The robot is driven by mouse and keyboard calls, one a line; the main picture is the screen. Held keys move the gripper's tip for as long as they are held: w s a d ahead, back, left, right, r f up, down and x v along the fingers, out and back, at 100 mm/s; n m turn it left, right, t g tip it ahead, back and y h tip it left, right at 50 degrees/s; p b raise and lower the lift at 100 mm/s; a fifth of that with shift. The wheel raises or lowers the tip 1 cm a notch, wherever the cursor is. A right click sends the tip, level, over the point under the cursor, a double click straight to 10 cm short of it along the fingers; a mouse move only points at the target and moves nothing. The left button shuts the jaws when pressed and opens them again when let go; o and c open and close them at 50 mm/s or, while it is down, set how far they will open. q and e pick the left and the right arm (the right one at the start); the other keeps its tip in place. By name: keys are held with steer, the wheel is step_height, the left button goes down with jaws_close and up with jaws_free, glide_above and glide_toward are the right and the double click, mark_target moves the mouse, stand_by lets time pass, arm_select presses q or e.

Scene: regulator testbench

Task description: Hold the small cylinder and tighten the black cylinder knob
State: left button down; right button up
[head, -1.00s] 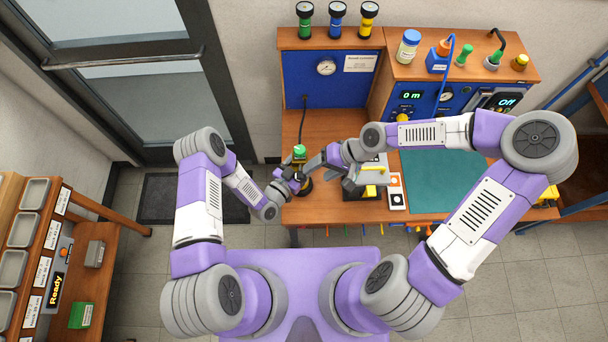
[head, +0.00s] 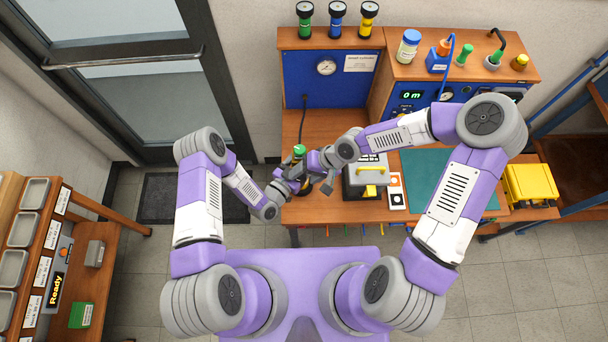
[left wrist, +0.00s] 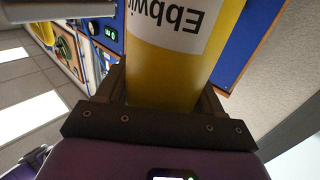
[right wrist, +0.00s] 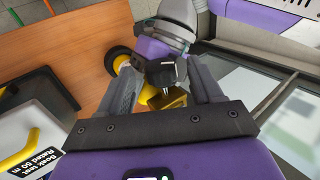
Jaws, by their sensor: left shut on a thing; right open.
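A yellow cylinder with a white label (left wrist: 165,55) stands between the jaws of my left gripper (left wrist: 160,95), which is shut on it. In the head view my left gripper (head: 292,184) is at the bench's front left corner, and the cylinder is mostly hidden there. A black knob (right wrist: 166,70) shows between the fingers of my right gripper (right wrist: 167,78), with a brass-coloured part (right wrist: 165,99) beside it. My right gripper is open around the knob; I cannot tell whether a finger touches it. In the head view my right gripper (head: 322,182) is close beside the left one.
A grey box with a yellow handle (head: 368,190) stands just right of my right gripper. A green mat (head: 432,178) lies farther right. A green-topped fitting (head: 299,150) with a black hose is just behind the grippers. A yellow case (head: 530,184) stands at the far right.

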steer(key=shift+a+f, duration=0.3)
steer(key=shift+f, duration=0.15)
steer(key=c, duration=1.1)
steer(key=shift+o, duration=0.2)
steer(key=shift+s+d+f+y, duration=0.1)
steer(key=shift+f+y, duration=0.05)
steer(key=shift+y, duration=0.55)
steer(key=o, duration=1.1)
steer(key=shift+c, duration=0.2)
